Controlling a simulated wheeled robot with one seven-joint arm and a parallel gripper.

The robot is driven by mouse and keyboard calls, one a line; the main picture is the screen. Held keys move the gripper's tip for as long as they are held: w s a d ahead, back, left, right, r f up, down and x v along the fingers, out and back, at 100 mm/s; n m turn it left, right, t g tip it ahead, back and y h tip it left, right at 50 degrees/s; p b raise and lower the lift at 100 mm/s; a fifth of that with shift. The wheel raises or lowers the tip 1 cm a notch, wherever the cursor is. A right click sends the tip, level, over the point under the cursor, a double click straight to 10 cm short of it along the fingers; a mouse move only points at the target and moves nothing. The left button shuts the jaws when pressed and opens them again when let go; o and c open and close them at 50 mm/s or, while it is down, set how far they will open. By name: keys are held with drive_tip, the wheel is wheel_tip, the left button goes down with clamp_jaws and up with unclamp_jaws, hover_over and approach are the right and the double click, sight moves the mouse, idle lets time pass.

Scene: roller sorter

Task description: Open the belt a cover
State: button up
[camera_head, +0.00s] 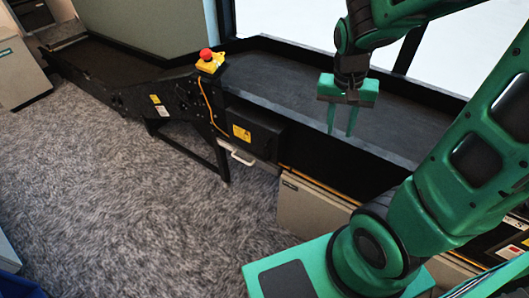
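A black box-like cover (258,128) with a yellow warning label is on the near side of the black conveyor. It looks shut. A pale handle (243,158) shows just below it. I cannot tell for sure that this is the belt a cover. My green gripper (342,132) hangs over the near edge of the conveyor, to the right of the cover and apart from it. Its two thin fingers point down with a gap between them, and nothing shows in the gap.
A red emergency button on a yellow box (210,62) stands on the conveyor's near edge, left of the cover. A beige box (312,205) is under the conveyor. A grey cabinet (18,72) stands at the far left. The carpet (110,210) in front is clear.

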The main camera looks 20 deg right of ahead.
drive_tip(key=w+a+f+t, duration=0.1)
drive_tip(key=w+a+f, duration=0.55)
drive_tip(key=w, duration=0.25)
drive_tip(key=t+h, duration=0.1)
drive_tip(key=t, duration=0.1)
approach(265, 149)
drive_tip(key=f, duration=0.2)
drive_tip(key=shift+m, duration=0.4)
drive_tip(key=x, duration=1)
drive_tip(key=shift+w+d+f, duration=0.1)
drive_tip(key=shift+w+d, duration=0.1)
drive_tip(key=shift+w, duration=0.1)
clamp_jaws()
